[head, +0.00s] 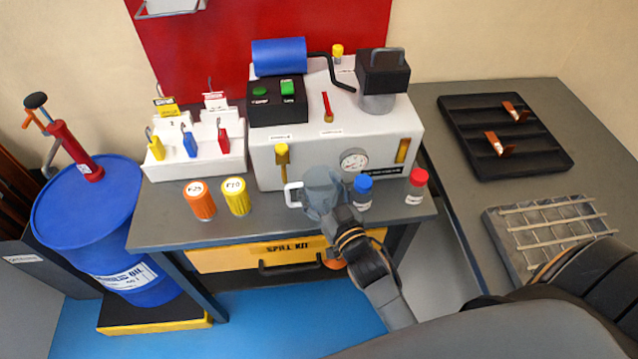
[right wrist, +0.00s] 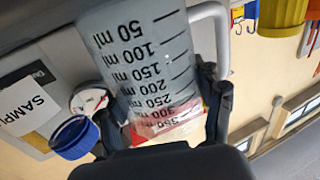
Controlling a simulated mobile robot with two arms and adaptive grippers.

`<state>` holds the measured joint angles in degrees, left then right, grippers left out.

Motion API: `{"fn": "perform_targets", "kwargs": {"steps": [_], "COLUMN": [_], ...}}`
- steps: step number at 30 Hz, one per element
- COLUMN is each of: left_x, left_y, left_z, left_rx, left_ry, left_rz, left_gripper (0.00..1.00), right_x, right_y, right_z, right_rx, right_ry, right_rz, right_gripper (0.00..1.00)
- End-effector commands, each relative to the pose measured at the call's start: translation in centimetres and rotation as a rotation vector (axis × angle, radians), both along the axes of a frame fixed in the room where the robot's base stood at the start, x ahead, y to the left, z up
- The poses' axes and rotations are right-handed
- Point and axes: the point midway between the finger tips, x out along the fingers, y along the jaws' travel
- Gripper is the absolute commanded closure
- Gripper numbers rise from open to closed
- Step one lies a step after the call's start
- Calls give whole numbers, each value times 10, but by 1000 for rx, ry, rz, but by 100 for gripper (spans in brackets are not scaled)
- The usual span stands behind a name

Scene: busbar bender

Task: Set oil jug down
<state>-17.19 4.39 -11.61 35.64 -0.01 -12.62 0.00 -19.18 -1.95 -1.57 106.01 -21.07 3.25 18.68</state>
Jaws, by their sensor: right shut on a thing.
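The oil jug (head: 322,186) is a translucent grey measuring jug with a white handle on its left side in the head view. It is at the front of the bench, before the white machine. My right gripper (head: 338,215) is shut on it from the front. In the right wrist view the jug (right wrist: 150,55) fills the middle, its ml marks upside down, with a reddish patch near the 300 mark. The gripper's dark fingers (right wrist: 165,125) flank it. The jug's base is hidden, so I cannot tell whether it touches the bench. My left gripper is not in view.
A blue-capped bottle (head: 363,191) stands just right of the jug, and a red-capped bottle (head: 416,187) farther right. Orange (head: 199,201) and yellow (head: 236,197) canisters stand to its left. The white machine (head: 385,128) is close behind. Bare bench (head: 165,222) shows at front left.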

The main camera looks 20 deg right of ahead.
Motion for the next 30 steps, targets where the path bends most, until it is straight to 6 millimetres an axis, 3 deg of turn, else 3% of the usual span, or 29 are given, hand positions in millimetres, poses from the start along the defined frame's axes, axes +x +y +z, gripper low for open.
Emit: {"fn": "perform_targets", "kwargs": {"steps": [6,7,9,10,22,30], "left_x": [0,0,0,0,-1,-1], "left_y": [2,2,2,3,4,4], "left_z": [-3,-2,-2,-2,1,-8], "left_rx": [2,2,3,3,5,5], "left_ry": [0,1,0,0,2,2], "left_rz": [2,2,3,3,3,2], "left_gripper": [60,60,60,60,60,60], "right_x": [0,0,0,0,-1,-46], "right_y": [0,0,0,0,0,-2], "right_z": [-4,-3,-3,-3,2,-4], "right_rx": [1,1,0,0,0,0], "right_ry": [-1,-1,0,0,0,5], "right_rz": [0,0,0,0,0,0], "right_gripper": [66,27,13,11,11,11]}}
